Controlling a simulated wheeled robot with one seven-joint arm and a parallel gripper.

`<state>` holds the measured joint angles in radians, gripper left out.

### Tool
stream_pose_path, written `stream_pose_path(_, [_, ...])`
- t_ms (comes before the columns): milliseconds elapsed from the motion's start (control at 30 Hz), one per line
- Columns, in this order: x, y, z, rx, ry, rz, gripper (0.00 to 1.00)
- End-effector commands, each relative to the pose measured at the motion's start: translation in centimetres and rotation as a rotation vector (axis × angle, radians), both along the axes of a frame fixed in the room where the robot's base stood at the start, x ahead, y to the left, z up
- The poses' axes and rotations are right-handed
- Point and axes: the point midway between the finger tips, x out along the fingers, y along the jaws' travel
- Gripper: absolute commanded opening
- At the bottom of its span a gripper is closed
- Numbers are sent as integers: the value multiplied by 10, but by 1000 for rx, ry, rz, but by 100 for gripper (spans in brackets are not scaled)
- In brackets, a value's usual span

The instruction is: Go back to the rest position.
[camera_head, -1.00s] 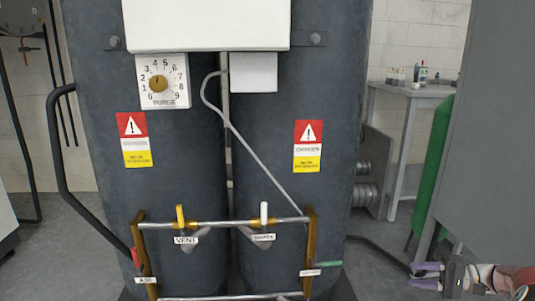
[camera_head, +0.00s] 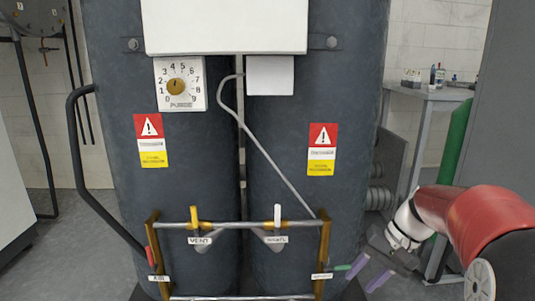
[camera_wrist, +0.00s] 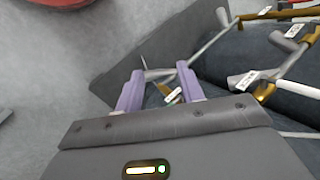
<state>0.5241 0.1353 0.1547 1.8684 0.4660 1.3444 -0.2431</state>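My gripper (camera_head: 360,282) is at the lower right of the head view, just right of the machine's pipe frame. Its two purple fingers are apart and nothing shows held between them; they also show spread in the wrist view (camera_wrist: 157,72). The green valve handle (camera_head: 341,267) on the frame's right post is close to the fingertips. I cannot tell whether they touch it. My red and white arm reaches in from the right edge.
Two dark tanks (camera_head: 205,150) carry a purge dial (camera_head: 176,87), a yellow vent handle (camera_head: 194,214), a white handle (camera_head: 277,215) and a red handle (camera_head: 150,257). A grey table (camera_head: 430,94) and green cylinder (camera_head: 458,140) stand behind right. Floor is open at left.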

Motion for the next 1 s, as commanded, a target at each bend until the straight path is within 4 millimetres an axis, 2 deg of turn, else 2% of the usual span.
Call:
stream_pose_path(33, [-16, 14, 10, -69, -28, 22, 38])
stream_pose_path(200, [-69, 40, 26, -275, -137, 64, 38])
stream_pose_path(400, [-128, 55, 32, -453, -318, 109, 38])
stream_pose_path(500, [-150, 57, 31, -507, -406, 125, 38])
stream_pose_path(700, [-172, 58, 26, -555, -516, 144, 38])
stream_pose_path(1000, [-174, 57, 25, -562, -533, 145, 38])
